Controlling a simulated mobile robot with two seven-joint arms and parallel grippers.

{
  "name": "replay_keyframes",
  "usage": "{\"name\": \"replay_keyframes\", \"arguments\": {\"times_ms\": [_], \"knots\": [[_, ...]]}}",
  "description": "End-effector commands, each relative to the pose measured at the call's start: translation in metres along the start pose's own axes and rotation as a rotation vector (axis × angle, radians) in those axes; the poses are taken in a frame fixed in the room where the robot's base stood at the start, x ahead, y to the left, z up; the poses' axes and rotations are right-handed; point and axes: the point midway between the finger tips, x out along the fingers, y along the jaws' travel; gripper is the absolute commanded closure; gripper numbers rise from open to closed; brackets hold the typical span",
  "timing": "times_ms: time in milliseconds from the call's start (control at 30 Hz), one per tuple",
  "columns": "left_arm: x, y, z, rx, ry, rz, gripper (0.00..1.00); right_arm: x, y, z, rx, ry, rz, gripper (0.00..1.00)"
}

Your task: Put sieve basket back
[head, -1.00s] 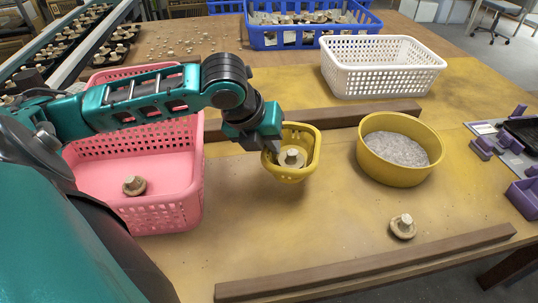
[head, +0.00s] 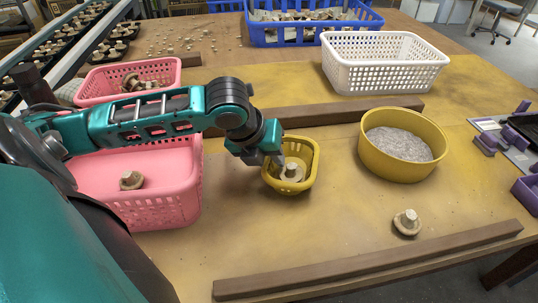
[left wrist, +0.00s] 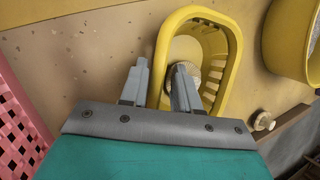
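The sieve basket (head: 305,181) is a small yellow slotted basket, upright on the table with a pale mushroom (head: 291,173) inside. It also shows in the left wrist view (left wrist: 231,50). My left gripper (head: 268,160) is at the basket's left rim. In the left wrist view the left gripper's fingers (left wrist: 163,75) stand apart on either side of the rim, one outside and one inside, with a gap between them. Part of the mushroom is hidden behind the inner finger. My right gripper is out of view.
A yellow bowl of grey material (head: 386,170) and a loose mushroom (head: 407,222) are to the right. A pink basket (head: 165,205) is at left. A white basket (head: 386,82) and blue crate (head: 290,41) are behind. Wooden bars (head: 365,261) (head: 345,116) border the middle area.

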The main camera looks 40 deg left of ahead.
Motion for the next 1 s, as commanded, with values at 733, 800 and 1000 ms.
{"name": "replay_keyframes", "arguments": {"times_ms": [733, 800, 1000], "knots": [[-0.076, 0.001, 0.002, 0.003, -0.003, 0.006, 0.65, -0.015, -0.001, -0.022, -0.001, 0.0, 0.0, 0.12], [-0.088, 0.0, 0.002, 0.005, -0.003, 0.006, 0.65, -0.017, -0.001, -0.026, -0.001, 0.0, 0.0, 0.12], [-0.107, 0.001, 0.002, 0.002, -0.004, 0.005, 0.65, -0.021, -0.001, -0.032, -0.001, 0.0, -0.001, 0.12]]}}
